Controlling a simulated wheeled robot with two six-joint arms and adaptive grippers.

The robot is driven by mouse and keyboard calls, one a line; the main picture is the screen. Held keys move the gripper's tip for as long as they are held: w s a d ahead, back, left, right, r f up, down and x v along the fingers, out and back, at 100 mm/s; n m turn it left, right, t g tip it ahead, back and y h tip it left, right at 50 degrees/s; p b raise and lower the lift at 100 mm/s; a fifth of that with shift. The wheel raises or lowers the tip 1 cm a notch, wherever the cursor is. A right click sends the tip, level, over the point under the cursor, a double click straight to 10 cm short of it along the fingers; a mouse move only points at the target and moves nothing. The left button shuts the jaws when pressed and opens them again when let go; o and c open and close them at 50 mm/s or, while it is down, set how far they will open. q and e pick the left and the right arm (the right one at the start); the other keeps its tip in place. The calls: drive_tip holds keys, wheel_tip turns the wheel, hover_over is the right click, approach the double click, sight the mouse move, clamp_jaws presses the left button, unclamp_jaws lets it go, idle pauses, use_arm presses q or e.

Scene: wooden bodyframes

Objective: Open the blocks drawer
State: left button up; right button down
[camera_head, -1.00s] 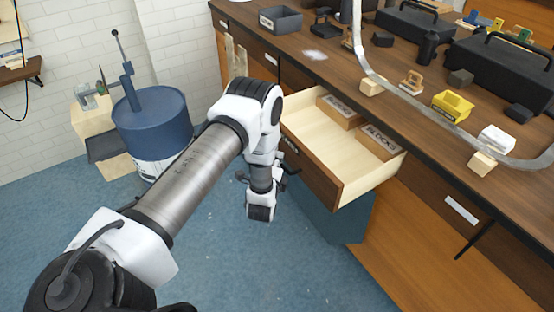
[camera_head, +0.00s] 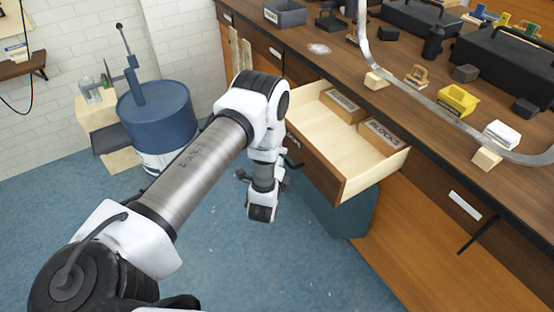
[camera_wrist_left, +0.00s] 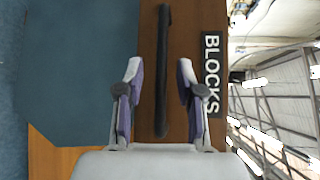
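The blocks drawer (camera_head: 345,150) stands pulled out from the counter in the head view. Its pale inside is seen from above. The wrist view shows its wooden front (camera_wrist_left: 185,30) with a BLOCKS label (camera_wrist_left: 212,75) and a long black handle (camera_wrist_left: 163,70). My left gripper (camera_wrist_left: 159,68) is open, its two fingers apart on either side of the handle, with gaps visible on both sides. My right gripper is not in view.
A box marked BLOCKS (camera_head: 384,138) and another small box (camera_head: 340,106) stand inside the drawer. The counter (camera_head: 335,62) holds a grey bin (camera_head: 285,13), black cases and a curved metal strip. A blue drum (camera_head: 157,115) stands at left. Blue floor in front is free.

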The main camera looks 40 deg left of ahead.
use_arm(q)
drive_tip(key=v, duration=1)
drive_tip(key=shift+d, duration=0.15)
drive_tip(key=s+d+f+n+g+h, duration=0.2)
drive_tip(key=s+n+g, duration=0.3)
drive_tip(key=s, duration=0.3)
drive_tip(key=s+d+f+n+g+h, duration=0.2)
drive_tip(key=s+d+f+n+g, duration=0.2)
drive_tip(key=s, duration=0.4)
drive_tip(key=s+d+f+n+g+h, duration=0.2)
drive_tip(key=s+d+f+n+g, duration=0.2)
drive_tip(key=s+n+g, duration=0.2)
drive_tip(key=s, duration=0.2)
drive_tip(key=shift+s+f+h, duration=0.2)
drive_tip(key=shift+s+h, duration=0.05)
drive_tip(key=shift+h, duration=0.05)
